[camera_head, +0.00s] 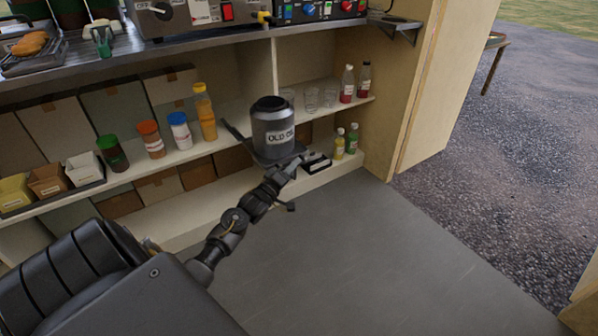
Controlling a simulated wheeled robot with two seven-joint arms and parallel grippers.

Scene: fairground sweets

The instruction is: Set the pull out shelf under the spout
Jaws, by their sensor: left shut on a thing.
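The pull out shelf (234,131) is a thin dark plate in front of the white shelving, below the counter. A grey can labelled "OLD OIL" (272,118) stands upright on it and hides most of its surface. A small yellow spout (264,17) sticks out at the counter's front edge, above the can in the picture. My left gripper (294,166) is at the plate's near right edge, just below the can, and looks shut on that edge. The exact contact is small and partly hidden. My right gripper is not in view.
Sauce bottles and jars (151,139) stand on the shelf to the left, near small bins (48,181). Cups and red bottles (347,84) stand to the right, with green and yellow bottles (352,138) below. The grey floor (340,240) in front is clear.

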